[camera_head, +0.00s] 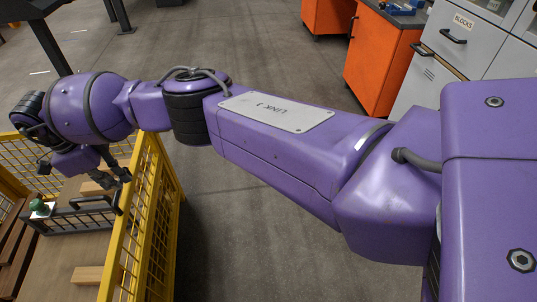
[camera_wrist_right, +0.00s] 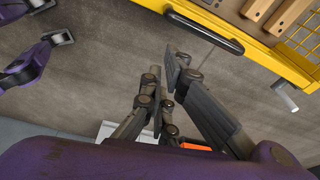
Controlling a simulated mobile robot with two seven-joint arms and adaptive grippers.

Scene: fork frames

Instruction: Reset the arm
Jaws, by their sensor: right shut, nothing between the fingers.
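My right arm (camera_head: 275,140) is purple and stretches from the right side of the head view across to the left. My right gripper (camera_head: 121,177) hangs from its far end, pointing down over the yellow mesh-sided cart (camera_head: 146,215). In the right wrist view the gripper's dark fingers (camera_wrist_right: 165,76) are together with nothing between them. The cart's yellow edge (camera_wrist_right: 250,45) shows beyond the fingertips, with a black handle (camera_wrist_right: 205,33). My left gripper is in neither view.
Inside the cart are a black wire basket (camera_head: 75,217), a green object (camera_head: 41,207) and wooden blocks (camera_head: 88,274). Orange cabinets (camera_head: 377,60) and grey drawers (camera_head: 460,50) stand at the back right. Bare grey floor (camera_head: 240,240) lies right of the cart.

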